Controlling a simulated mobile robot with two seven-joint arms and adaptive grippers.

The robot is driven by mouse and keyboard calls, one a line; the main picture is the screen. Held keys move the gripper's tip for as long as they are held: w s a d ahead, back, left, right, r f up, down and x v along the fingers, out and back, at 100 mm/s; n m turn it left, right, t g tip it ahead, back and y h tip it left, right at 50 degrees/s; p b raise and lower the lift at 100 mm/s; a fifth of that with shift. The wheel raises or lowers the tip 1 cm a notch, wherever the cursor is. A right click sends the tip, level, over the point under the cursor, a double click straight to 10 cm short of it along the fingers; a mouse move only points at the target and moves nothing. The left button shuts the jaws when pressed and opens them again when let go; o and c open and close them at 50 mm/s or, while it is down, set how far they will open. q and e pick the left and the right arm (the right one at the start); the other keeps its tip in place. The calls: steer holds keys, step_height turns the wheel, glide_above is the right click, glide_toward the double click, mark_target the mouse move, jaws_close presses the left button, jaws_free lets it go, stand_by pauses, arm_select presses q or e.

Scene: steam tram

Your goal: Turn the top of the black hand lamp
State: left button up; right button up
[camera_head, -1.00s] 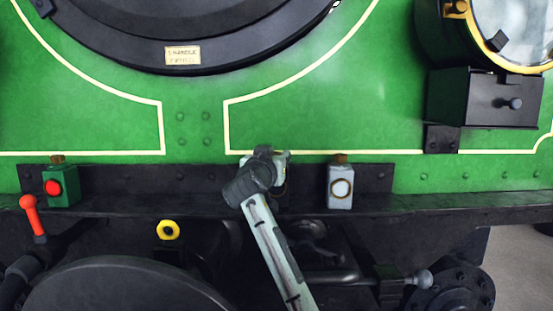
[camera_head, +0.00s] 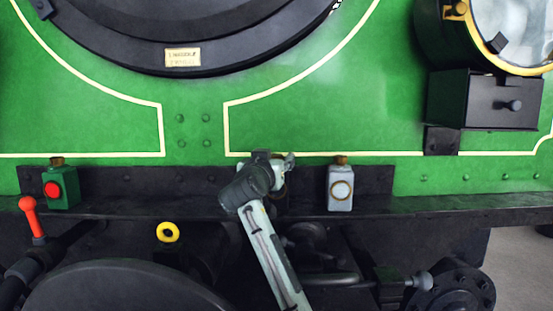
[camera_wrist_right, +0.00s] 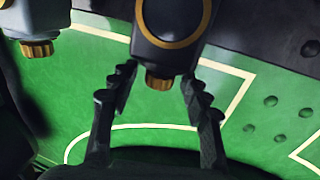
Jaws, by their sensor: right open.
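The black hand lamp (camera_wrist_right: 172,25) with a gold ring shows in the right wrist view, upside down there. Its brown ribbed top knob (camera_wrist_right: 159,78) lies between the fingers of my right gripper (camera_wrist_right: 157,86). The fingers are open, one on each side of the knob, with a gap visible to each side. In the head view my right gripper (camera_head: 284,163) and wrist cover most of this lamp, so little more than an edge of it shows. My left gripper is not in view.
A grey-white lamp (camera_head: 340,188) stands close to the right on the same black ledge (camera_head: 450,208). A green lamp with a red lens (camera_head: 62,188) stands far left. A red-handled lever (camera_head: 30,216) and a yellow ring (camera_head: 168,232) are lower left.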

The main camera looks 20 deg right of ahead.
steer(key=v, duration=1)
steer(key=shift+s+a, duration=0.15)
steer(key=shift+s, duration=0.15)
steer(key=shift+w+r, duration=0.1)
